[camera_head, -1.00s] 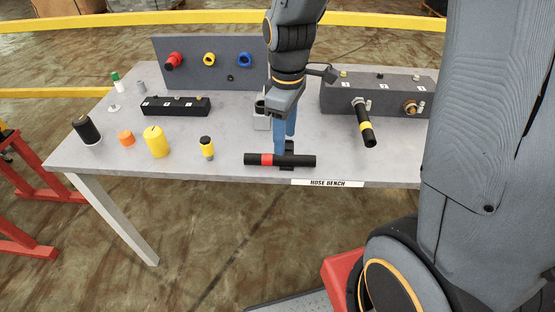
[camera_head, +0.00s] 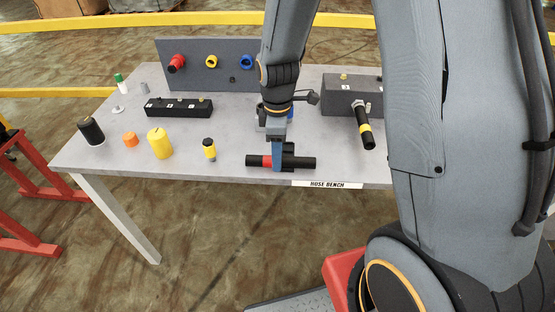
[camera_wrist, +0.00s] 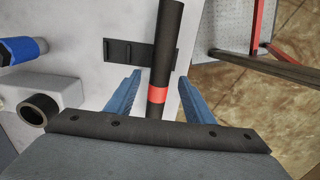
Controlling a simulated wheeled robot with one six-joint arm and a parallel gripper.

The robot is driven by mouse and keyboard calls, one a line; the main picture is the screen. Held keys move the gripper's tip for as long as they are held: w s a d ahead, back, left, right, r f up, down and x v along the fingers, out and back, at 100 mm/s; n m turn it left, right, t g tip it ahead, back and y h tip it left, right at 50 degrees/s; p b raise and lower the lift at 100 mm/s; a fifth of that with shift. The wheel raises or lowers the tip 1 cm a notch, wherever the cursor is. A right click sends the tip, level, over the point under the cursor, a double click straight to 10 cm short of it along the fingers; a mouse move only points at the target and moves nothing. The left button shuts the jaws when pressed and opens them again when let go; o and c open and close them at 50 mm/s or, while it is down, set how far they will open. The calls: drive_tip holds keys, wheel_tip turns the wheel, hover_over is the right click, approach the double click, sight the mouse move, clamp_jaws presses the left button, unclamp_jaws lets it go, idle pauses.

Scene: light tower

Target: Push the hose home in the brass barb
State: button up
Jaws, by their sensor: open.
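A black hose with a red band (camera_head: 298,162) lies across the front of the bench, partly on a dark cradle (camera_wrist: 122,52). It also shows in the wrist view (camera_wrist: 168,40). My gripper (camera_head: 277,160) is open and low over the hose. In the wrist view its blue fingers (camera_wrist: 160,78) stand on either side of the hose near the red band, with gaps. A second black hose with a yellow band (camera_head: 364,126) sticks out from a fitting on the dark manifold block (camera_head: 340,97). The block's right part is hidden behind my arm, and no brass barb shows now.
The hose bench (camera_head: 120,172) holds a yellow cylinder (camera_head: 159,143), an orange cap (camera_head: 130,139), a black cylinder (camera_head: 91,131) and a black strip block (camera_head: 178,107). An upright panel (camera_head: 190,67) with coloured fittings stands behind. A blue-ended part (camera_wrist: 20,50) lies left in the wrist view.

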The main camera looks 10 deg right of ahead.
drive_tip(key=shift+f, duration=0.4)
clamp_jaws()
drive_tip(key=shift+r, duration=0.1)
